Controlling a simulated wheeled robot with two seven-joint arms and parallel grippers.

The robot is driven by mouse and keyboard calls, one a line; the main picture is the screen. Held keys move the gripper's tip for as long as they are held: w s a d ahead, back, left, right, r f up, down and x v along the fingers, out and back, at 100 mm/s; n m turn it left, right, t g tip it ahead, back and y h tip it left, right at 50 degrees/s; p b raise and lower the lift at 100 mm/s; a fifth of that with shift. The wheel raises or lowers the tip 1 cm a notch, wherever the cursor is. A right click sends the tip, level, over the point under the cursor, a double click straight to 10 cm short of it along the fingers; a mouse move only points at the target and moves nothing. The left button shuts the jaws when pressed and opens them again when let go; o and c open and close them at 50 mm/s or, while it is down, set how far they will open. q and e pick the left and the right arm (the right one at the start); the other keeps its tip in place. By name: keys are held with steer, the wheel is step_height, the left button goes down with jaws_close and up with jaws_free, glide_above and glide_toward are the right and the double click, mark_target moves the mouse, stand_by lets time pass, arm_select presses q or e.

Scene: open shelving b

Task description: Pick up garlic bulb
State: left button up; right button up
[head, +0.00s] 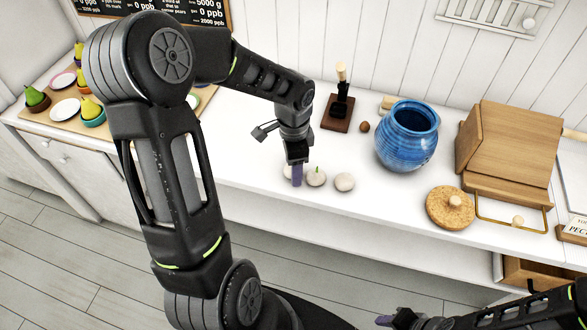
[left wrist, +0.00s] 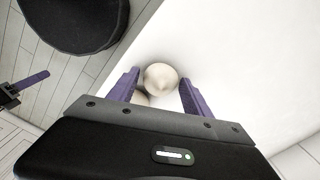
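Three whitish garlic bulbs lie in a row on the white counter in the head view: a left one (head: 287,171) partly hidden by my left gripper, a middle one (head: 316,177) with a small green tip, and a right one (head: 344,182). My left gripper (head: 297,177) points down at the row. In the left wrist view its purple fingers (left wrist: 159,92) are open, with one pale bulb (left wrist: 161,76) between and slightly beyond them. Another bulb (left wrist: 139,98) is mostly hidden beside the left finger. My right gripper (head: 385,320) is at the bottom edge, its opening unclear.
A blue ribbed pot (head: 407,140), a cork lid (head: 450,208) and a wooden bread box (head: 512,140) stand right of the bulbs. A dark wooden stand (head: 340,110) and a small brown ball (head: 365,127) are behind. A board with pears and plates (head: 50,117) is far left.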

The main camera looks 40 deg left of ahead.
arm_select(q)
steer(key=c, duration=1.1)
steer(key=shift+r, duration=0.1)
steer(key=shift+c, duration=0.2)
step_height(320, 180, up, 10)
steer(key=shift+f, duration=0.1)
